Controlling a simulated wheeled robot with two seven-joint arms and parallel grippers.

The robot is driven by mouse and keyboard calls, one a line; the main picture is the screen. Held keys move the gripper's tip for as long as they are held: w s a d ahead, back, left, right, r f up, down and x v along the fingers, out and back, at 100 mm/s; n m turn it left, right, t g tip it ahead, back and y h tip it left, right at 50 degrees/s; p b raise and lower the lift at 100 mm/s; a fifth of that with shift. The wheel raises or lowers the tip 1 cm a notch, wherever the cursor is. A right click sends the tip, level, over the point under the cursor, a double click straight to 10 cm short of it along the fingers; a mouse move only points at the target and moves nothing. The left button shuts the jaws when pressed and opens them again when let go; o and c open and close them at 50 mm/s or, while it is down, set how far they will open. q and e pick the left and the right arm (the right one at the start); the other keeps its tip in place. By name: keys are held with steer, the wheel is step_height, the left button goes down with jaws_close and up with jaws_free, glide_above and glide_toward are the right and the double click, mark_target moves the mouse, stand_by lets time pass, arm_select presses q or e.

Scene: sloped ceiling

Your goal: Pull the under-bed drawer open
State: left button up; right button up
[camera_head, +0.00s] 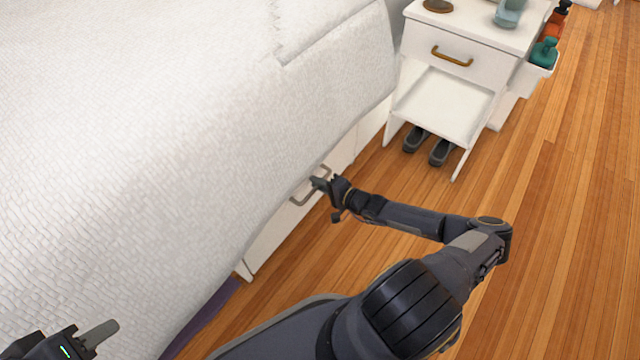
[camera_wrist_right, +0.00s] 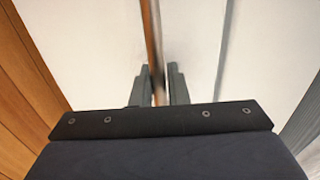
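The white under-bed drawer (camera_head: 275,235) is in the bed's side, below the overhanging white cover, which hides its top edge. Its front looks about in line with the panel beside it. A metal bar handle (camera_head: 303,199) is on its front. My right gripper (camera_head: 320,184) is at this handle. In the right wrist view, the handle (camera_wrist_right: 153,45) runs between the two dark fingers (camera_wrist_right: 160,85), which are close together on either side of it and look shut on it. My left gripper (camera_head: 95,338) is at the bottom left, over the bed, partly out of frame, with one finger showing.
A white nightstand (camera_head: 435,105) with a drawer and a low shelf stands beyond the bed. Dark slippers (camera_head: 428,146) lie under it. Bottles (camera_head: 544,52) sit in a holder at its side. A purple cloth or rug edge (camera_head: 205,315) lies by the bed.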

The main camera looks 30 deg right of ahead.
jaws_close()
steer(key=shift+s, duration=0.1)
